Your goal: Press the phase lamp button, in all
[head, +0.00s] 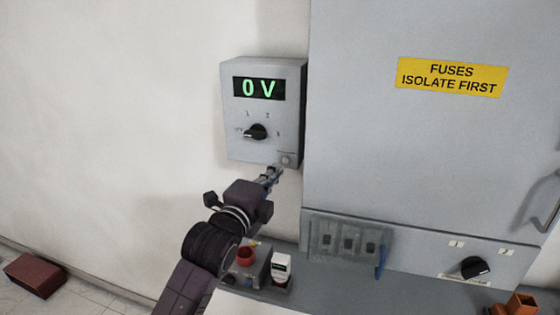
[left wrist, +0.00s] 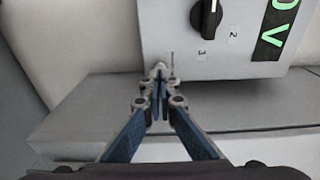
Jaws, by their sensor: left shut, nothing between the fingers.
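A grey meter box (head: 236,108) on the wall has a green display (head: 259,88) reading "0 V" and a black selector knob (head: 256,132). A small round button (head: 286,160) sits at its lower right corner; I cannot read its label. My left gripper (head: 275,174) is shut and empty, its tips just below and left of that button; I cannot tell whether they touch the box. In the left wrist view, the shut fingertips (left wrist: 160,74) are at the box's edge, near the knob (left wrist: 206,18), and the button is not clearly visible. My right gripper is not in view.
A large grey cabinet (head: 420,155) with a yellow "FUSES ISOLATE FIRST" sign (head: 452,77) stands right of the box. Below are a clear cover over switches (head: 348,242), a black knob (head: 474,267) and a small unit with a red part (head: 246,254). The left wall is clear.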

